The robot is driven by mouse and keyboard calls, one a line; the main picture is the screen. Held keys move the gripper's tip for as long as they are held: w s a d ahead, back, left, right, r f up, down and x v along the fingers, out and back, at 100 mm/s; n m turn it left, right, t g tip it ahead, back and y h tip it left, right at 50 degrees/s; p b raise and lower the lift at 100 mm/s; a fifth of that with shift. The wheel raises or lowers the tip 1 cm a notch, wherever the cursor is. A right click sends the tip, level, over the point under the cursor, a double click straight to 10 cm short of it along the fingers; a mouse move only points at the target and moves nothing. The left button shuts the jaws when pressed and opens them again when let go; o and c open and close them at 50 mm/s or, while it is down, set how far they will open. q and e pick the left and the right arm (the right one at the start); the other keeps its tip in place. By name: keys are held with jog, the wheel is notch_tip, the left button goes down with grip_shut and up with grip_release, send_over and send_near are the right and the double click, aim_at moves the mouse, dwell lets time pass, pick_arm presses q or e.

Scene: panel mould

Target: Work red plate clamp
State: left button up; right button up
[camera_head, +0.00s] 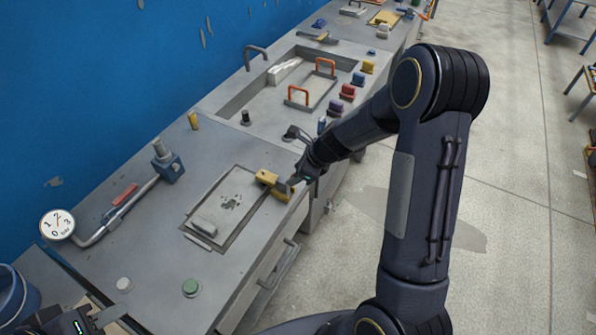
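A small red block (348,91), which looks like a red clamp, sits on the right rim of the far recess, in a row with other coloured blocks. A lifting plate with two orange handles (299,96) lies in that recess. My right gripper (291,186) is at the front edge of the bench, beside a yellow block (267,177) at the corner of the near panel (228,197). Its fingers are small and partly hidden, so its opening and any contact are unclear. My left gripper (90,322) is at the lower left corner, partly cut off.
A round gauge (57,224) on a pipe, a blue valve block (170,167) and a red bar (125,194) stand at the left. A green button (191,288) and a white button (124,284) are near the front. My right arm spans the floor side.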

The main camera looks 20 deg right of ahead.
jog(key=v, duration=0.8)
jog(key=shift+f, duration=0.1)
